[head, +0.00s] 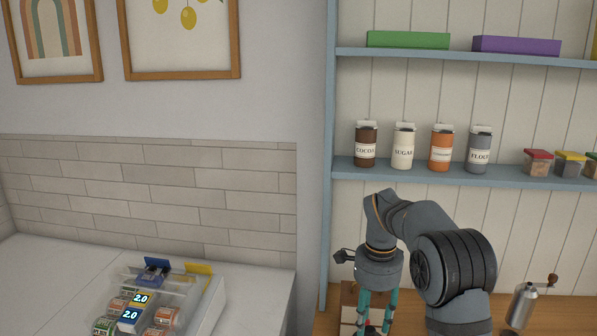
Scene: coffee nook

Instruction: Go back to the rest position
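My gripper (375,318) points down at the bottom right of the head view, above or in front of a wooden counter. Its two teal fingers stand apart with a gap between them, so it looks open. I see no object clearly held in it. The area just under the fingertips is near the picture's lower edge and hard to make out.
A brown wooden item (348,300) stands behind my gripper, partly hidden. A metal hand grinder (521,306) stands to the right. A blue shelf (430,174) with several labelled jars is behind the arm. A clear organizer (211,306) with small cups sits at left.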

